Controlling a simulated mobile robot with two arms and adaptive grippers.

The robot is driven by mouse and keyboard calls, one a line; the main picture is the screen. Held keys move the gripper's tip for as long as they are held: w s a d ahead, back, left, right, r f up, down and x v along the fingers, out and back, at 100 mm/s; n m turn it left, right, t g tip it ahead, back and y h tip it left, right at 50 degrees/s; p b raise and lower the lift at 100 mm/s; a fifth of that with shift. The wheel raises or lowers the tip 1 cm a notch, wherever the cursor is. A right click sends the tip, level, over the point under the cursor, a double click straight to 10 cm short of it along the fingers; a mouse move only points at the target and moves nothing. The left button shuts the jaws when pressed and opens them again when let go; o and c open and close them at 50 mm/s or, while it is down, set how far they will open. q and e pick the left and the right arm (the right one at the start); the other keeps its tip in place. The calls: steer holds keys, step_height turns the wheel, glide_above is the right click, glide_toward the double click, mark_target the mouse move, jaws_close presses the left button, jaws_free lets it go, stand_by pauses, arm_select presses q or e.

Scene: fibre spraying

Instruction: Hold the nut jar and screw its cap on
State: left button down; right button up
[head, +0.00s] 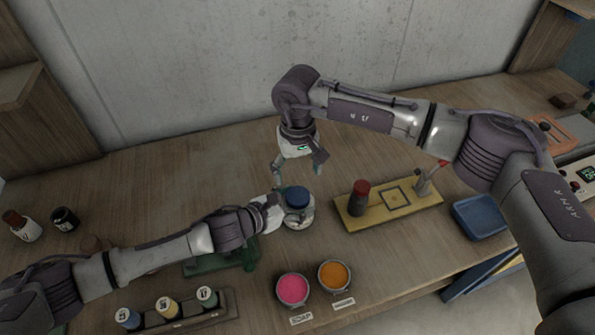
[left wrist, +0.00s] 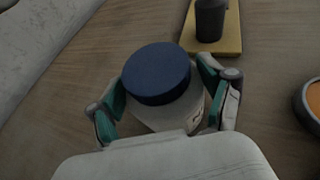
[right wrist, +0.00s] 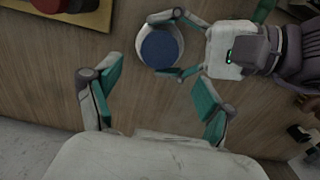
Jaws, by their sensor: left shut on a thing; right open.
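The nut jar (head: 299,215) is whitish and stands upright on the bench. Its blue cap (head: 297,196) sits on top; I cannot tell how tightly. My left gripper (head: 277,209) is shut around the jar's body from the left. In the left wrist view the blue cap (left wrist: 157,74) shows above the jar (left wrist: 168,116), between the two fingers. My right gripper (head: 299,169) is open and empty, pointing down, above and behind the jar. In the right wrist view its fingers (right wrist: 154,100) are apart, with the capped jar (right wrist: 160,47) beyond them.
A yellow board (head: 388,207) with a dark red-topped bottle (head: 360,197) stands right of the jar. Pink (head: 293,289) and orange (head: 334,275) bowls are in front. A blue tray (head: 480,217) lies right; a rack of small bottles (head: 205,314) is front left.

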mark_target(298, 195)
steer(key=shift+f, duration=4)
steer(key=c, duration=1.2)
steer(key=m, duration=0.3)
steer(key=o, duration=1.3)
